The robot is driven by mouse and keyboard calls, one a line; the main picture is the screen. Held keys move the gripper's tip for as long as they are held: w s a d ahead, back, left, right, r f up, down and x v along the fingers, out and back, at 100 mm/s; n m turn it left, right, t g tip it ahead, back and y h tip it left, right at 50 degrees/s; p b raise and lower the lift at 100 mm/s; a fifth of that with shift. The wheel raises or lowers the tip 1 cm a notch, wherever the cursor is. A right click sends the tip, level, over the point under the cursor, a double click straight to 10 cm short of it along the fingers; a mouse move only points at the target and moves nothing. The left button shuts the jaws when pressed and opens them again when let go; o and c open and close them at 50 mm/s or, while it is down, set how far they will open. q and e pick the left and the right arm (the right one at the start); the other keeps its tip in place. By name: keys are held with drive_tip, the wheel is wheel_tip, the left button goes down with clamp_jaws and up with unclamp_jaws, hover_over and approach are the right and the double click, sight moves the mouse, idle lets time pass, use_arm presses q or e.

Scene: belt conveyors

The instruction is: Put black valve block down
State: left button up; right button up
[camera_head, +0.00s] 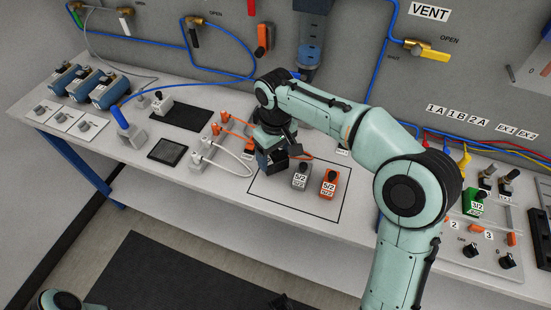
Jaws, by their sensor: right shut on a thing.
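My right gripper (270,150) points down over the left part of a black-outlined rectangle (337,216) on the pale bench. It is shut on the black valve block (266,165), which is partly hidden by the gripper. The block is at or just above the bench top; I cannot tell whether it touches. A grey valve block (301,176) labelled 5/2 stands to its right inside the outline. An orange valve block (329,184), also labelled 5/2, stands further right. My left gripper cannot be made out.
A grey fitting with a white hose (205,152) and orange-tipped fittings (224,119) stand left of the outline. A dark screen (167,152) lies further left. A green valve block (474,202) stands at the right. The front right of the outline is bare.

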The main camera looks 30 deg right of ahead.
sight(276, 151)
drive_tip(key=shift+f, duration=1)
drive_tip(key=shift+f, duration=0.1)
drive_tip(key=o, duration=1.1)
wheel_tip(276, 151, up, 12)
drive_tip(key=p, duration=0.2)
drive_tip(key=shift+p, duration=0.3)
